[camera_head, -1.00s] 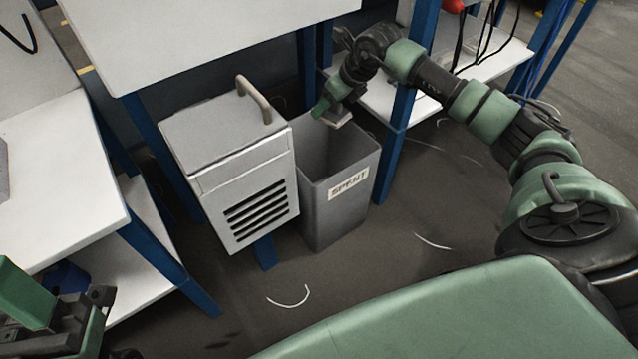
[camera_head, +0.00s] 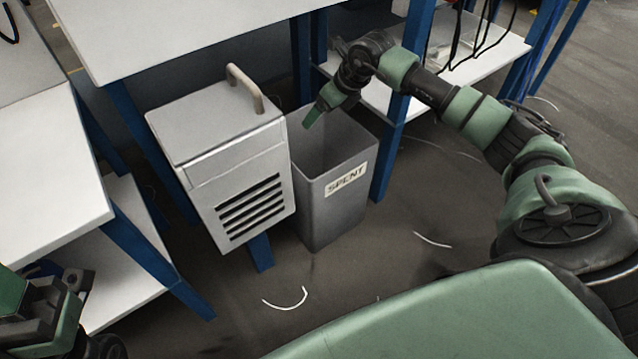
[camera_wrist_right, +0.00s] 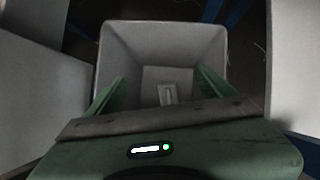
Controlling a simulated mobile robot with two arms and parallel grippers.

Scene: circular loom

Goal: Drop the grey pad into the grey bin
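The grey bin (camera_head: 335,215), labelled SPENT, stands on the floor between the grey vented box and a blue table leg. In the right wrist view I look down into the bin (camera_wrist_right: 125,60). A small pale grey piece, the pad (camera_wrist_right: 167,94), shows low inside it, between and apart from my fingers. My right gripper (camera_head: 312,118) is above the bin's opening, and its two green fingers are spread and empty in the wrist view (camera_wrist_right: 163,90). The pad is hidden in the head view. My left gripper (camera_head: 45,310) is partly visible at the lower left; its fingertips are unclear.
The grey vented box (camera_head: 225,165) with a handle (camera_head: 245,88) stands close against the bin's left side. A white table (camera_head: 180,35) is behind and above. A white shelf unit (camera_head: 50,170) is at the left. The floor in front is mostly clear, with thin pale strands.

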